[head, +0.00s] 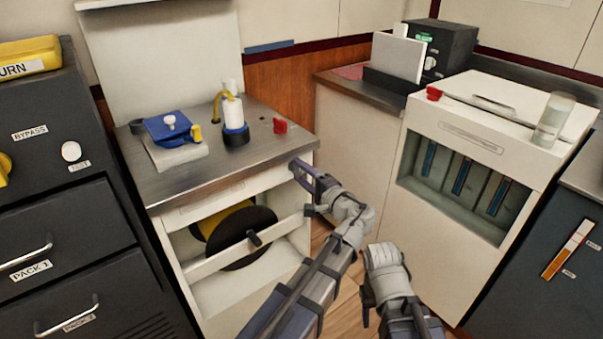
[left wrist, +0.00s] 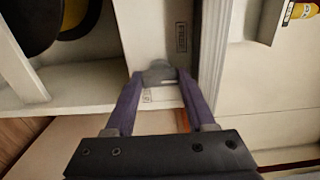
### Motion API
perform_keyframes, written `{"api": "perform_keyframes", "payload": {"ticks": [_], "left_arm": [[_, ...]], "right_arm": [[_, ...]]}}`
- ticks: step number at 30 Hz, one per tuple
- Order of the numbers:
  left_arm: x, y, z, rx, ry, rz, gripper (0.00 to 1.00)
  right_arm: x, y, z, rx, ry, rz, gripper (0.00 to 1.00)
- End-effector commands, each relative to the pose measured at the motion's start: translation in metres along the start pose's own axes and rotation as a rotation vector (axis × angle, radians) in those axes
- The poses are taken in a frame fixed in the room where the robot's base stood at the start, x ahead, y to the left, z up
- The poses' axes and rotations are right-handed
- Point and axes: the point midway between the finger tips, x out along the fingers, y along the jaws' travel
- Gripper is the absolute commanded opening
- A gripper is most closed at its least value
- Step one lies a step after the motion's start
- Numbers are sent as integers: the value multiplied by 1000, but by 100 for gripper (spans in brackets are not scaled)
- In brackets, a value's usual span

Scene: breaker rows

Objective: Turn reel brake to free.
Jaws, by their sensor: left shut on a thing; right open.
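The reel (head: 239,236), a dark disc with yellow behind it, sits in the open bay of the white cabinet (head: 225,293). It also shows at the top left of the left wrist view (left wrist: 75,14). In the left wrist view, a small grey brake knob (left wrist: 158,73) is on the cabinet's front, with small labels above and below it; I cannot read them surely. My left gripper (left wrist: 158,82) is shut on this knob. In the head view, the left gripper (head: 306,184) is at the cabinet's right front edge and hides the knob. My right gripper (head: 368,300) is open, low and apart from the cabinet.
A white bar (head: 215,257) crosses the reel bay. On the steel top stand a blue device (head: 172,130), a white bottle (head: 234,112) and a red piece (head: 280,126). A dark panel with drawers (head: 45,240) is left; a white unit (head: 455,165) with a glass is right.

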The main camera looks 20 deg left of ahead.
Motion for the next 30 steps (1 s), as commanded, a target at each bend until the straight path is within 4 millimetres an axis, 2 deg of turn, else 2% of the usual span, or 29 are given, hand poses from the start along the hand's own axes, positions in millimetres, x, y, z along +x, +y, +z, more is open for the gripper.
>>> {"api": "perform_keyframes", "payload": {"ticks": [15, 16, 23, 30], "left_arm": [[0, 1, 1, -17, -1, 3, 0], [0, 1, 1, -17, -1, 3, 58], [0, 1, 0, -15, 0, 2, 84], [0, 0, 0, -13, 0, 1, 85]], "right_arm": [[0, 0, 0, 0, 0, 0, 50], [0, 0, 0, 0, 0, 0, 50], [0, 0, 0, 0, 0, 0, 50], [0, 0, 0, 0, 0, 0, 50]]}}
